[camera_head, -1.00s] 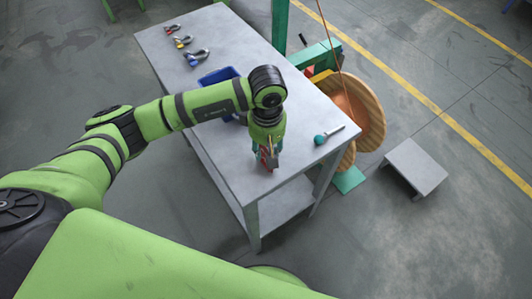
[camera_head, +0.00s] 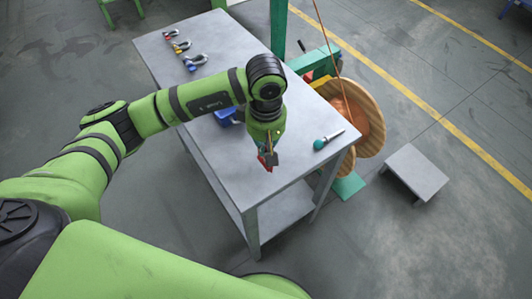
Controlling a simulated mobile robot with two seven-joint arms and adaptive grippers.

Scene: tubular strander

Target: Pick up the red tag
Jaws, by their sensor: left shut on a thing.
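The red tag (camera_head: 263,160) shows as a small red patch at the fingertips of my left gripper (camera_head: 268,158). The gripper points down over the near part of the grey table (camera_head: 235,185) and is shut on the tag. The fingers hide part of the tag. I cannot tell how far above the table top it is held. My right gripper is not in view.
A blue bin (camera_head: 226,117) stands partly behind my left arm. A teal-handled tool (camera_head: 328,140) lies near the table's right edge. A wooden spool (camera_head: 362,115) and a grey step stool (camera_head: 414,172) stand right of the table.

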